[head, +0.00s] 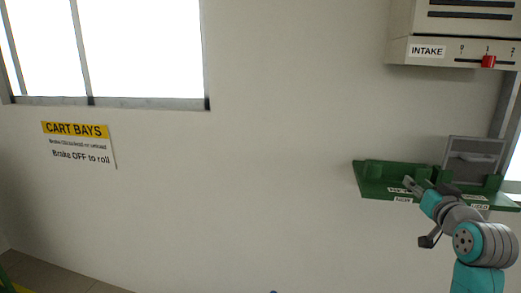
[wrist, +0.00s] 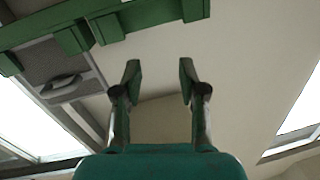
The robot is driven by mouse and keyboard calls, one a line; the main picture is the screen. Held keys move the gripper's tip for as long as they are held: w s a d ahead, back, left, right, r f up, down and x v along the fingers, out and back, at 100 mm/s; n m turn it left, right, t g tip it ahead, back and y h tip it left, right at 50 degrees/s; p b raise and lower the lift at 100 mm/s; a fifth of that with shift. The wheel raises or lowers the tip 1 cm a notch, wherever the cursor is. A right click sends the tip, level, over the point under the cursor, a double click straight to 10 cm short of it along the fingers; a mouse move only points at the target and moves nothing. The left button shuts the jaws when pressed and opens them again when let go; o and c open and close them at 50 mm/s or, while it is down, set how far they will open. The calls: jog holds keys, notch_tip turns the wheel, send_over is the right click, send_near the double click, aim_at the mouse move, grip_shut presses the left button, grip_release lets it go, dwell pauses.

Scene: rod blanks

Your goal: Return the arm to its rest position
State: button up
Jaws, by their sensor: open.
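My gripper (wrist: 160,80) shows in the wrist view with its two fingers spread apart and nothing between them. In the head view my teal and grey arm stands at the right, and the gripper (head: 412,188) is in front of the green shelf (head: 374,186). I cannot tell from the head view how far it is from the shelf. The shelf also shows in the wrist view (wrist: 150,12), along the top, beyond the fingertips.
A grey panel with a handle (head: 473,158) stands at the shelf. An INTAKE box (head: 428,50) with a red slider (head: 488,62) hangs above. A CART BAYS sign (head: 78,144) and a window (head: 145,45) are at left. The wall's middle is bare.

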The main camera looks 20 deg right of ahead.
jog(key=s+a+f+y, duration=0.1)
jog(key=a+f, duration=0.4)
jog(key=f, duration=0.3)
jog(key=a+f, duration=0.5)
jog(key=f, duration=0.3)
jog(key=s+a+f+n+y, duration=0.1)
jog(key=s+a+f, duration=0.8)
jog(key=a+f, duration=0.4)
jog(key=s+a+f+n+y, duration=0.25)
jog(key=s+a, duration=0.35)
jog(key=s, duration=0.5)
jog(key=s+a+f+n+y, duration=0.1)
jog(key=s+a+f, duration=0.3)
jog(key=s+a, duration=0.45)
jog(key=s+r+n+g+y, duration=0.1)
jog(key=s+r+n, duration=0.1)
jog(key=s, duration=0.9)
jog(key=shift+s+a+r, duration=0.15)
jog(key=shift+a+r, duration=0.15)
jog(key=shift+r, duration=0.05)
jog(key=shift+y, duration=0.25)
